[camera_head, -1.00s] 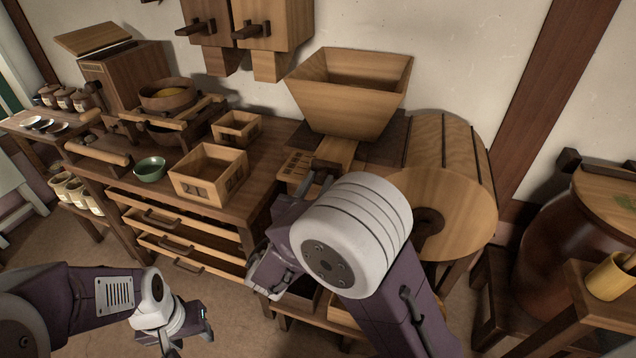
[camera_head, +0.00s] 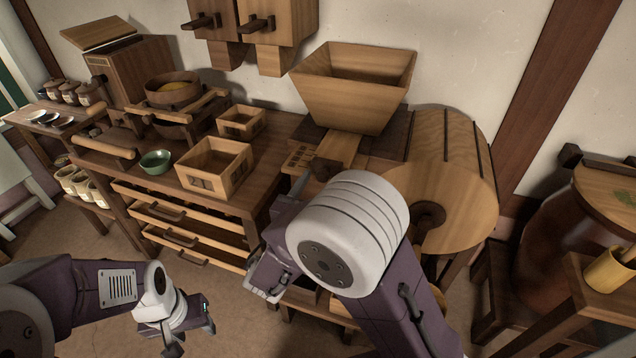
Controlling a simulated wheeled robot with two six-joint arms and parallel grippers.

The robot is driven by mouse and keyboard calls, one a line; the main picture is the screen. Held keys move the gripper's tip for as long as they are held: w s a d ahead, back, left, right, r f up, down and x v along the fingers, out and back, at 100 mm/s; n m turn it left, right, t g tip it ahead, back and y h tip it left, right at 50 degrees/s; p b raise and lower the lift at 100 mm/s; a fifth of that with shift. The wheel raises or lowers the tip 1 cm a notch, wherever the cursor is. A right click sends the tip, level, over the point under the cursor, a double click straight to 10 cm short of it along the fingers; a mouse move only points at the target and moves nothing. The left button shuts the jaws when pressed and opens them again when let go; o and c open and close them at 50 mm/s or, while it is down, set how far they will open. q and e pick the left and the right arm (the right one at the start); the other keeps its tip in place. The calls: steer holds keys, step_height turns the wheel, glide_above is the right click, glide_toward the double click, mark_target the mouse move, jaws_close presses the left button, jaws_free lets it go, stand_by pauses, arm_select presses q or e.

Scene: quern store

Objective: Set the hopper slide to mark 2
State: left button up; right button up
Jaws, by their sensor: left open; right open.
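The wooden hopper (camera_head: 355,88) is a flared box standing on the mill at the back centre. Its slide (camera_head: 338,148) is a pale wooden tongue coming out below the hopper's front, with a dark handle (camera_head: 322,170) at its near end. A marked plate (camera_head: 299,157) lies just left of the slide; its marks are too small to read. My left gripper (camera_head: 192,335) is open and empty at the lower left, far from the slide.
A bench (camera_head: 262,178) with an open wooden box (camera_head: 214,166), a green bowl (camera_head: 155,161) and a sieve stands left of the mill. Its drawers (camera_head: 185,238) are partly open. The round mill drum (camera_head: 450,185) is right of my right arm. Floor is clear before the bench.

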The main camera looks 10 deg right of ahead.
arm_select(q)
steer(key=shift+r+p, duration=0.75)
steer(key=shift+p, duration=0.05)
arm_select(e)
steer(key=v, duration=0.9)
